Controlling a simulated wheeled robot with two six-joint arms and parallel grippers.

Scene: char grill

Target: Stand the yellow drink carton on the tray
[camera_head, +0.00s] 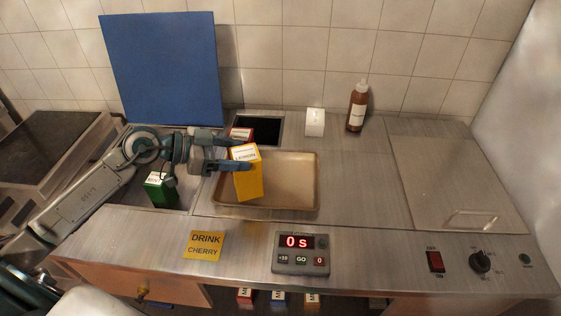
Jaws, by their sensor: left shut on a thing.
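The yellow drink carton (249,181) is upright in the head view, over the left part of the tan tray (300,203). My left gripper (244,158) comes in from the left and is shut on the yellow carton near its top. I cannot tell whether the carton's base touches the tray floor. The rest of the tray is empty. My right gripper is not in view.
A green carton (160,190) stands left of the tray under my left arm. A red carton (241,134) is behind it. A brown bottle (357,107) and white block (315,122) stand at the back. A timer (301,253) and yellow card (204,246) lie in front.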

